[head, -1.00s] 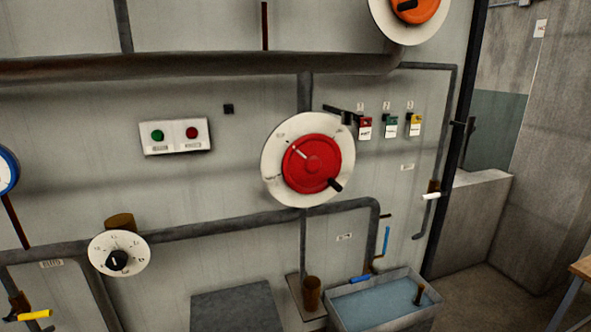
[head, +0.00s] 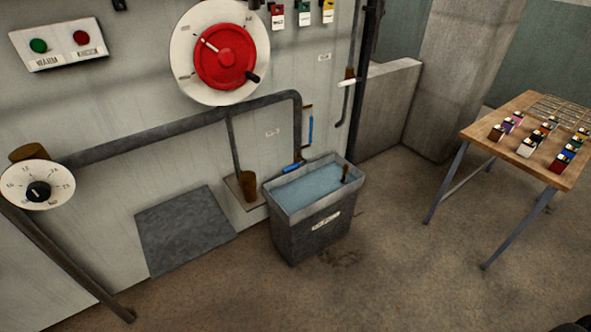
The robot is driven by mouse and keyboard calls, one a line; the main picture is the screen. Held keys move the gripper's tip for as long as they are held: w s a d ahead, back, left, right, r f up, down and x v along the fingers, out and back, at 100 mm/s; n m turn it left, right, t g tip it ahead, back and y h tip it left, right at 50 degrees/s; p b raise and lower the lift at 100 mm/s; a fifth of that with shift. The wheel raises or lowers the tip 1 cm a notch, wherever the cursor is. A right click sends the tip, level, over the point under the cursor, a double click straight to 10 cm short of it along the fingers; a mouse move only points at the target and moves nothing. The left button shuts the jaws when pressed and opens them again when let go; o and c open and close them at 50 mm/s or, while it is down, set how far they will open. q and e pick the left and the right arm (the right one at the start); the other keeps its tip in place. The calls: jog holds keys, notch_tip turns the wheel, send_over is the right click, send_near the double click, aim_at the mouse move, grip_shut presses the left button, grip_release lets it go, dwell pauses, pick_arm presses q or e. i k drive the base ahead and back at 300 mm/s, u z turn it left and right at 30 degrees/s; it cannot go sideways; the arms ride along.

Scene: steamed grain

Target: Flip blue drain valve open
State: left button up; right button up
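Two blue handles show near the water tank in the head view. One blue handle (head: 310,131) hangs upright on a thin pipe on the wall above the tank. The other blue handle (head: 292,167) lies nearly level at the tank's back rim, close to the lower end of the grey pipe. I cannot tell from the picture which one is the drain valve. The grey tank (head: 306,234) stands on the floor against the wall, with water in it and a brown stick-like part standing up in it. Neither of my grippers is in view.
A red wheel (head: 225,57) on a white disc and a dial (head: 38,191) are on the wall. A wooden table (head: 478,134) with several padlocks stands at right. The floor before the tank is clear.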

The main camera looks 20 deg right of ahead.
aim_at(296, 166)
jog(key=u, duration=0.05)
jog(key=k, duration=0.3)
jog(key=z, duration=0.7)
jog(key=i, duration=1.25)
jog(key=k, duration=0.35)
jog(key=u, duration=1.35)
